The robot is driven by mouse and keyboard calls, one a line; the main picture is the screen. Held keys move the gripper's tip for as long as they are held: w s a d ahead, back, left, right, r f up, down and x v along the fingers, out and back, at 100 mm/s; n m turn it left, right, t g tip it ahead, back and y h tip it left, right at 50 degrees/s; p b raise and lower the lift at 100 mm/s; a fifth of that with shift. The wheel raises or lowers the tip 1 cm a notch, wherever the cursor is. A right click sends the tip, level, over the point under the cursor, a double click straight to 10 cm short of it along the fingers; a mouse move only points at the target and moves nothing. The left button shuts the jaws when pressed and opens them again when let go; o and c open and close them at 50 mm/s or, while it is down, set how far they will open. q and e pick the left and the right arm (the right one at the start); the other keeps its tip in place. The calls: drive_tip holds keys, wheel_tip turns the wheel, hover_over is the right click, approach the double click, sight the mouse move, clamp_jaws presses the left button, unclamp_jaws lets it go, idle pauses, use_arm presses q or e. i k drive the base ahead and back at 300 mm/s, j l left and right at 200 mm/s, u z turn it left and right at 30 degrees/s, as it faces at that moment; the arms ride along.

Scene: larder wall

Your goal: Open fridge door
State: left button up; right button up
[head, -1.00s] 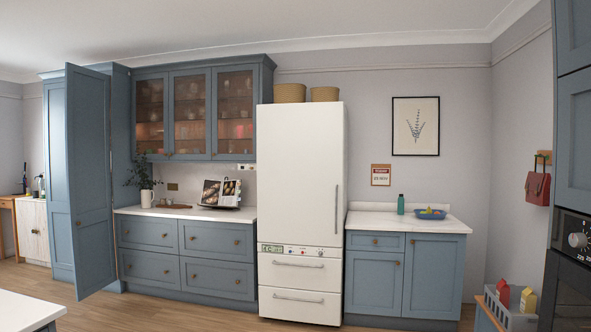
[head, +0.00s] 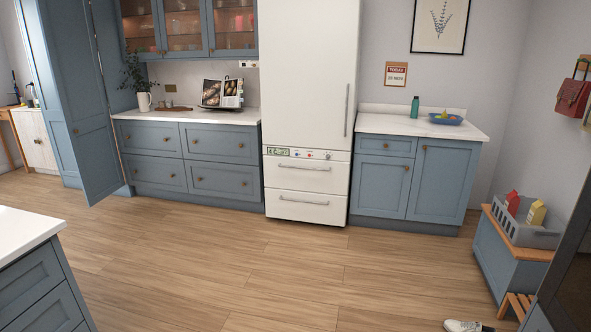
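The white fridge (head: 308,75) stands across the room against the back wall, between two blue base cabinets. Its tall upper door is shut, and the top of it is cut off by the picture edge. A long vertical grey handle (head: 347,110) runs along the door's right side. Below the door are a small control panel (head: 297,154) and two shut drawers, an upper drawer (head: 303,180) and a lower drawer (head: 303,209), each with a horizontal handle. Neither of my grippers is in view.
Wooden floor (head: 240,265) lies open in front of the fridge. A white-topped island (head: 22,230) stands at the lower left. A blue bench (head: 505,250) with a grey crate (head: 535,236) and a small stool (head: 516,303) are at the right. A tall blue cabinet door (head: 85,110) stands open at left.

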sight(308, 53)
drive_tip(key=i, duration=2.4)
